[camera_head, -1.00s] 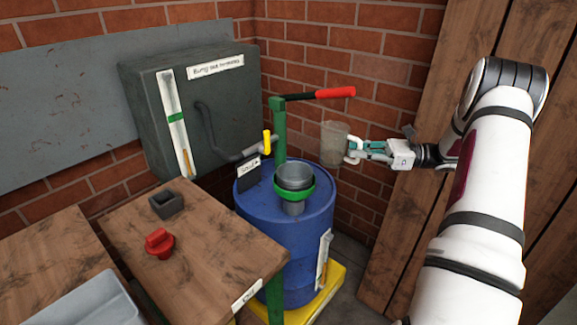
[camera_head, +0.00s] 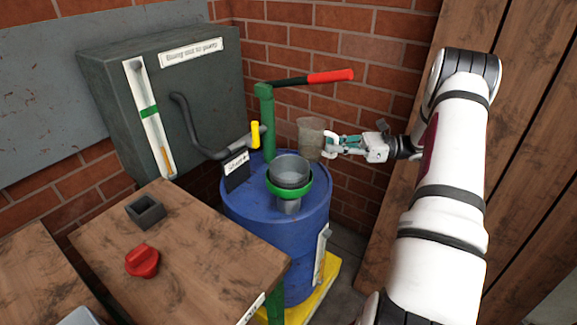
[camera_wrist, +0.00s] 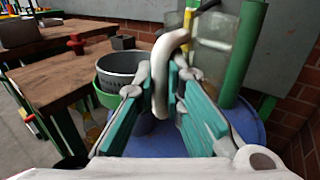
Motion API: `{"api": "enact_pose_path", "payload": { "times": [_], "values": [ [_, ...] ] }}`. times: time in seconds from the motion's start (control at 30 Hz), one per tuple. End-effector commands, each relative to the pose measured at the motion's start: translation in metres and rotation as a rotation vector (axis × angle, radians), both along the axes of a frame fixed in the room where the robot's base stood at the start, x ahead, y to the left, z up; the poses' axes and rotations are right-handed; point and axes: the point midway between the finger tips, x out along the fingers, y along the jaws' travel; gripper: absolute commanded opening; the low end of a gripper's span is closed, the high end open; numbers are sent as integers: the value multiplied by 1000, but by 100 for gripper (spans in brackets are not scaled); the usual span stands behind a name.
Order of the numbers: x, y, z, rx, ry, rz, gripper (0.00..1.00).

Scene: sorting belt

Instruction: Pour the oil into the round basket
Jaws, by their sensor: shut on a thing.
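My gripper (camera_head: 330,146) is shut on the handle of a translucent, cloudy jug (camera_head: 310,138). The pale curved handle (camera_wrist: 160,65) shows between the fingers in the wrist view, with the clear jug wall behind it. The jug is held upright in the air above the right side of the blue drum. Whether oil is inside I cannot tell. The round grey basket (camera_head: 291,170) sits in a green ring (camera_head: 289,194) over the drum, just left of and lower than the jug in the head view. It also shows in the wrist view (camera_wrist: 119,68).
A blue drum (camera_head: 245,205) stands on a yellow base (camera_head: 322,290). A green pump post (camera_head: 269,125) with a red-tipped lever (camera_head: 330,76) rises behind the basket. A yellow-handled tap (camera_head: 254,134) is to its left. A wooden table (camera_head: 200,255) holds a red knob (camera_head: 142,261).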

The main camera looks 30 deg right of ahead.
Motion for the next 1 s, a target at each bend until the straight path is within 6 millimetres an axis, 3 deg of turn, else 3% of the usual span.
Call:
{"api": "enact_pose_path", "payload": {
  "times": [0.47,0.7,1.0],
  "values": [
    [-5,11,13,-172,-71,3,0],
    [-9,20,37,-318,-130,2,0],
    [-14,35,47,-497,-203,1,0]
  ]
}}
